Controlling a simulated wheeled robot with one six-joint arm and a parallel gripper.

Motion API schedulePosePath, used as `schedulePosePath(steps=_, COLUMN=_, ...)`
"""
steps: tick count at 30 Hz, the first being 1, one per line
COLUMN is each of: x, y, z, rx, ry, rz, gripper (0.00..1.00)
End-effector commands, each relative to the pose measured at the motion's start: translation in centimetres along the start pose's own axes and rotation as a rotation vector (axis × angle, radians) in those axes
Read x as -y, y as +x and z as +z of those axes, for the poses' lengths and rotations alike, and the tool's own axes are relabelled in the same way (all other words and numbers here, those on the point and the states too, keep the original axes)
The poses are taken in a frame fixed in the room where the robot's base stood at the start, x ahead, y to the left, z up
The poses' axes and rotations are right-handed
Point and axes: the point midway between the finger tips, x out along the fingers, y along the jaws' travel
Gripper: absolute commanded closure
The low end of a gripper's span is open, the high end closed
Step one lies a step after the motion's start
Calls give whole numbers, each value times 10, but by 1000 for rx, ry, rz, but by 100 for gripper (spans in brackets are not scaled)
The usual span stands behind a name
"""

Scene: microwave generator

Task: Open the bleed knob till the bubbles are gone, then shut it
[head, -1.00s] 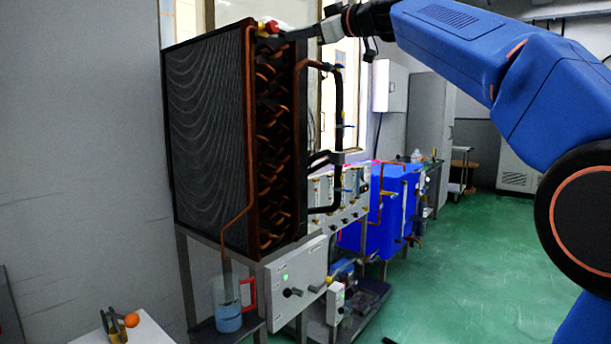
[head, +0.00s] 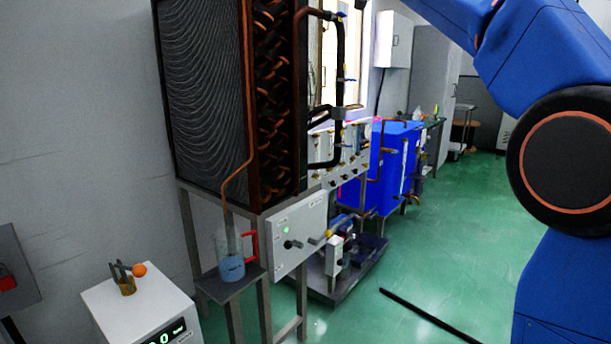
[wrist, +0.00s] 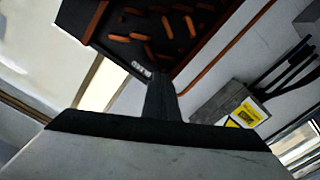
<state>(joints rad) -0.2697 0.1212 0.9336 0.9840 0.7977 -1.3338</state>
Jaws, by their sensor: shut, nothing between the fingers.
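The tall finned coil unit (head: 205,110) stands on a metal stand, its top cut off in the head view. A thin copper tube (head: 237,180) runs down its side into a clear jug (head: 229,245) with a red handle and blue liquid. Bubbles are too small to make out. The bleed knob is out of the head view now, and I cannot make it out in the wrist view. My gripper (wrist: 162,85) shows only in the wrist view, its fingers together and empty, pointing toward the dark coil end with orange bends (wrist: 165,25).
A grey control box (head: 297,235) with a green light hangs beside the jug shelf (head: 232,283). A white box (head: 135,300) with a display stands at the lower left. Blue tanks (head: 385,165) stand behind. Green floor (head: 450,240) is open to the right, with a black strip lying on it.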

Motion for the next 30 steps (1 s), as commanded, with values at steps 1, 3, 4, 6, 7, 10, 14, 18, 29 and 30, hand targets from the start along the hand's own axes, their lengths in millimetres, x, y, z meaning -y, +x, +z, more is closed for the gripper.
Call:
schedulePosePath(steps=1, x=0, y=0, z=0, rx=0, ry=0, rz=0, gripper=100)
schedulePosePath(steps=3, x=0, y=0, z=-1, rx=0, ry=0, rz=0, gripper=100)
schedulePosePath(steps=4, x=0, y=0, z=-1, rx=0, ry=0, rz=0, gripper=100)
schedulePosePath(steps=6, x=0, y=0, z=-2, rx=0, ry=0, rz=0, gripper=100)
schedulePosePath(steps=7, x=0, y=0, z=-2, rx=0, ry=0, rz=0, gripper=100)
schedulePosePath(steps=10, x=1, y=0, z=-3, rx=0, ry=0, rz=0, gripper=100)
schedulePosePath(steps=14, x=1, y=0, z=-3, rx=-1, ry=0, rz=0, gripper=100)
schedulePosePath(steps=18, x=2, y=0, z=-3, rx=-1, ry=0, rz=0, gripper=100)
schedulePosePath(steps=29, x=8, y=-1, z=-4, rx=-3, ry=0, rz=1, gripper=100)
schedulePosePath(steps=30, x=8, y=-1, z=-4, rx=-3, ry=0, rz=1, gripper=100)
